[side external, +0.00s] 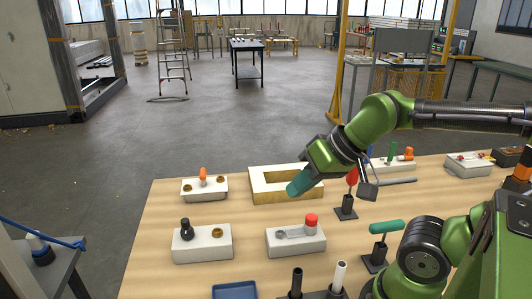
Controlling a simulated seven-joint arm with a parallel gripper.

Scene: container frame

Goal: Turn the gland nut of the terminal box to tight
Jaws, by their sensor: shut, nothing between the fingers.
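My gripper (296,189) is shut and empty, a teal tip pointing down and left over the cream rectangular frame (262,196). I cannot tell how far above it the tip is. No label marks the terminal box. A white block (215,193) at the back left carries an orange knob and brass-coloured round parts. A white block (202,252) at the front left carries a black knob and a brass-coloured ring (218,232). A white block (297,246) in the front middle carries a red cap and a grey part. Which part is the gland nut is unclear, as is its tightness.
A red-topped stand (346,212) and a teal-handled stand (376,262) rise right of the blocks. A blue tray (234,291) and black and white posts stand at the front edge. More blocks lie at the back right. Bare wood (160,225) lies at the left.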

